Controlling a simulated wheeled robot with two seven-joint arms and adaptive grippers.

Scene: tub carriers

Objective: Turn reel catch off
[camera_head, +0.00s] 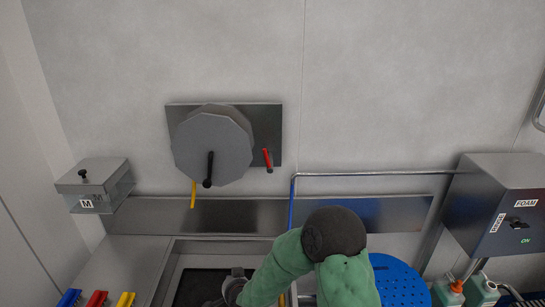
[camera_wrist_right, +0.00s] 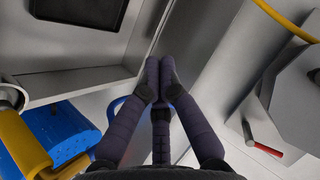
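The reel catch is a small lever with a red grip (camera_head: 267,157) and a dark end, on the grey back plate right of the hose reel (camera_head: 212,148). In the right wrist view the red lever (camera_wrist_right: 268,150) is at the lower right, beside the reel (camera_wrist_right: 292,98). My right gripper (camera_wrist_right: 160,64) has its dark fingers together at the tips, with nothing visible between them. It is apart from the lever. In the head view my green-sleeved right arm reaches left over the basin, below the reel; its fingers are mostly hidden. My left gripper is not in view.
A yellow hose end (camera_head: 193,194) hangs under the reel. A steel ledge (camera_head: 150,214) and a pipe (camera_head: 370,173) run along the wall. A box marked M (camera_head: 95,187) is left, a foam/rinse box (camera_head: 503,207) right. A blue perforated seat (camera_head: 398,282) is at lower right.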

